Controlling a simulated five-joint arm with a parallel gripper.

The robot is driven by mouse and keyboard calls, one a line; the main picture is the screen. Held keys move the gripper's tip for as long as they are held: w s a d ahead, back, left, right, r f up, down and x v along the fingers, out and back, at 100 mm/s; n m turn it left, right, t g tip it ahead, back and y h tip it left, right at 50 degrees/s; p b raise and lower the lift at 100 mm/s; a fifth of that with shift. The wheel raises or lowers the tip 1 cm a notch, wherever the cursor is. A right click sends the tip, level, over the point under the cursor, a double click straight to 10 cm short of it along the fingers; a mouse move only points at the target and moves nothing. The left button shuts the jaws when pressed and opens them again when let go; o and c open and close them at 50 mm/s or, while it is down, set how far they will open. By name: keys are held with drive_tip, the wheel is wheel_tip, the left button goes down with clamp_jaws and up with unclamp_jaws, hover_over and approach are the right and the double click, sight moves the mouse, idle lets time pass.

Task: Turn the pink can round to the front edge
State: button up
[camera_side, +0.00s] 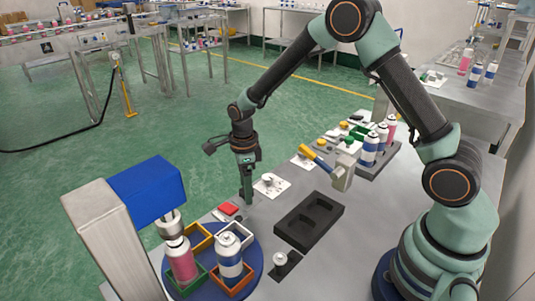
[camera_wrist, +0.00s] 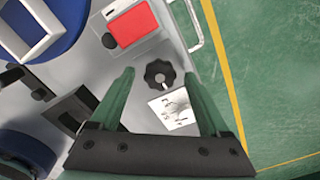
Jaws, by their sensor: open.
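The pink can (camera_side: 181,262) stands upright at the left of a round blue turntable (camera_side: 255,262), in a green-edged holder under the blue-topped press head (camera_side: 150,188). A blue-and-white can (camera_side: 230,266) stands to its right in an orange-edged holder. Part of the turntable shows at the upper left of the wrist view (camera_wrist: 74,38), with a white-edged holder on it; the pink can is not in that view. My gripper (camera_side: 246,198) points down near the table's far edge, behind the turntable. Its green fingers (camera_wrist: 156,78) are apart and empty, with a black lobed knob (camera_wrist: 160,73) showing between them.
A red block or pad (camera_side: 229,209) lies beside the turntable. Several cans stand in a grey rack (camera_side: 378,168). A printed white card (camera_wrist: 173,108) lies near the knob.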

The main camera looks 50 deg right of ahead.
clamp_jaws()
drive_tip(key=shift+n, duration=0.3)
